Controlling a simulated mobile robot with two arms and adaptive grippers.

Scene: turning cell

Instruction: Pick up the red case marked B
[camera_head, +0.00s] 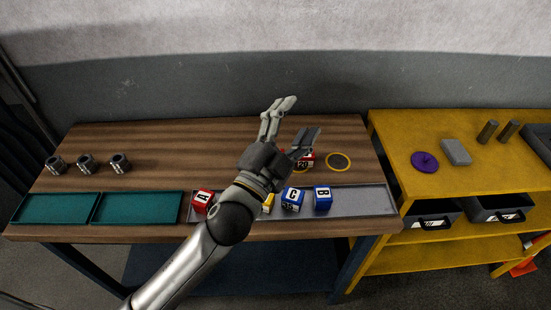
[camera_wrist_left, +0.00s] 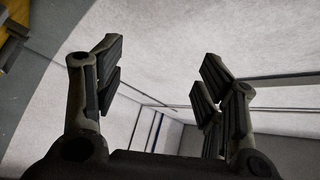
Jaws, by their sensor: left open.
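A red case (camera_head: 307,161) stands on the wooden table, partly hidden behind my left gripper; its dark label shows light characters that I cannot read surely. Another red case (camera_head: 202,199), its letter looking like an A, stands in the grey tray (camera_head: 365,200) at the front. My left gripper (camera_head: 300,118) is open and empty, its fingers pointing up and away, overlapping the first red case in the picture. Its open fingers also show in the left wrist view (camera_wrist_left: 158,82), with only walls and distant structures between them. My right gripper is not in view.
The grey tray also holds a yellow case (camera_head: 267,204) and blue cases (camera_head: 293,198) (camera_head: 323,197). A yellow ring (camera_head: 338,162) marks the table. Teal trays (camera_head: 136,207) and several dark metal parts (camera_head: 86,163) are at left. A yellow shelf (camera_head: 400,135) adjoins at right.

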